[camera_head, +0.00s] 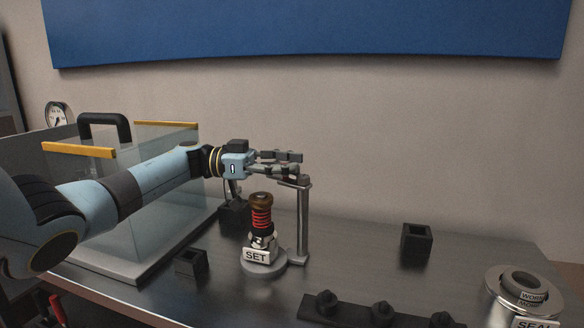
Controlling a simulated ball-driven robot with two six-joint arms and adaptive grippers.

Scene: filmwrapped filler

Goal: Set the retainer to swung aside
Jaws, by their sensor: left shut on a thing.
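The retainer (304,183) is a grey metal piece at the top of an upright post (303,225). My left gripper (297,165) reaches in from the left at the height of the post top. Its fingers are shut on the retainer, above and slightly right of the brown cap. The fingers hide much of the retainer, so its exact angle is hard to tell. My right gripper is not in view.
A clear case with yellow edges (78,149) and a black handle stands at left, behind my left arm. Small black square holders (416,244) stand on the dark table. A black knobbed strip (380,314) and a round "SEAL" container (505,308) are at front right.

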